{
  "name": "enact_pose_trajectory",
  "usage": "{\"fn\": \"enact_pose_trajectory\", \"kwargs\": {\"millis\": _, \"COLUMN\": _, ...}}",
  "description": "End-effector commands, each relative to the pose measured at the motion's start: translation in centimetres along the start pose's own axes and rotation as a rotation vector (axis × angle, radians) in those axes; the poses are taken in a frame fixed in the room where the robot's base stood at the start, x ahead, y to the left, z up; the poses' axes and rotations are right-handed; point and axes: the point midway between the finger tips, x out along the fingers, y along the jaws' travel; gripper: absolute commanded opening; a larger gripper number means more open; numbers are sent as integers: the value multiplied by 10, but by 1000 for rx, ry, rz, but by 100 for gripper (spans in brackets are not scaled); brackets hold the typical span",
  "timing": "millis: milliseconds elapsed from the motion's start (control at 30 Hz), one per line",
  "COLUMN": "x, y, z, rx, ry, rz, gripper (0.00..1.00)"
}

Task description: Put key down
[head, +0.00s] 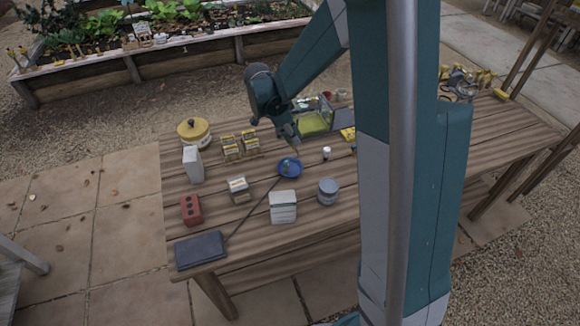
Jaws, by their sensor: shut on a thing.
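My gripper (289,136) points down over the table, just above and behind a small round blue dish (290,167). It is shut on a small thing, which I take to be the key. The key is too small and too hidden by the fingers to make out clearly. Something small and light shows inside the blue dish, but I cannot tell what it is. The gripper looks apart from the dish.
On the wooden table (172,219) stand a white box (283,207), a grey-blue tin (328,191), a small white bottle (326,153), a red block (191,209), a dark flat pad (200,250) and a yellow-lidded pot (194,132). My arm hides part of the right side.

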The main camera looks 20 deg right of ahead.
Motion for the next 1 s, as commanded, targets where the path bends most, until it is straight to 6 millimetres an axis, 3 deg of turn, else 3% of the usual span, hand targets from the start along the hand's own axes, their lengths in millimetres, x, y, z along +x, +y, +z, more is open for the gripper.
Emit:
{"fn": "enact_pose_trajectory", "kwargs": {"millis": 267, "x": 3, "y": 0, "z": 1, "rx": 0, "ry": 0, "rz": 0, "gripper": 0}}
{"fn": "enact_pose_trajectory", "kwargs": {"millis": 700, "x": 49, "y": 0, "z": 20, "rx": 0, "ry": 0, "rz": 0, "gripper": 0}}
{"fn": "enact_pose_trajectory", "kwargs": {"millis": 1000, "x": 58, "y": 0, "z": 24, "rx": 0, "ry": 0, "rz": 0, "gripper": 0}}
